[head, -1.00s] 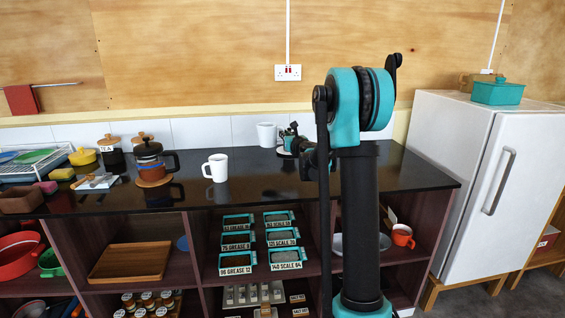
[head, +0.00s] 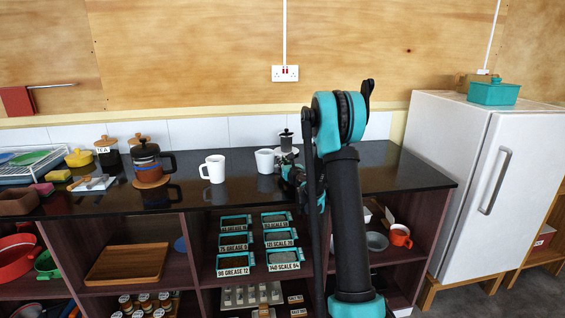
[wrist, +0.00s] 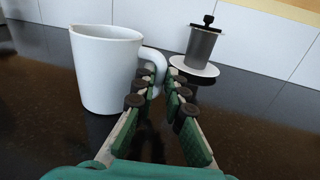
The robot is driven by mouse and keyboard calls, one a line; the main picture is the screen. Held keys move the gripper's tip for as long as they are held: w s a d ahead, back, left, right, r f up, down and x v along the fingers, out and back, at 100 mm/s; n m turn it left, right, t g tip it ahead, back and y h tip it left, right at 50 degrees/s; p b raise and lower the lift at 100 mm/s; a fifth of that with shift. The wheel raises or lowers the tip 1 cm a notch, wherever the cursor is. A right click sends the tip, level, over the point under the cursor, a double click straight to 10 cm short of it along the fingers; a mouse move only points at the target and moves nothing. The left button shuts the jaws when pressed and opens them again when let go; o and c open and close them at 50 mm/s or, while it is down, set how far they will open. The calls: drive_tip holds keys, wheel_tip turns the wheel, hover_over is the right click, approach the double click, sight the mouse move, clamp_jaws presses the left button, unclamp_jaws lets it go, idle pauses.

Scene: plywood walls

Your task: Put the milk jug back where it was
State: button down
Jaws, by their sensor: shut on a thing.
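The white milk jug (head: 265,160) is upright over the black counter, right of a similar white mug (head: 213,168). In the wrist view the jug (wrist: 103,72) fills the left side, its handle pointing right between my fingertips. My gripper (wrist: 165,76) is shut on this handle; it also shows in the head view (head: 285,166), just right of the jug. I cannot tell whether the jug's base touches the counter.
A grey pot with a black knob (wrist: 202,42) stands on a white saucer (wrist: 194,68) just behind my gripper. A French press (head: 147,160) on a round mat stands further left. The counter (head: 230,196) is clear in front of the mug.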

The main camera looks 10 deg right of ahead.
drive_tip(key=c, duration=1.6)
unclamp_jaws()
drive_tip(key=shift+f, duration=0.1)
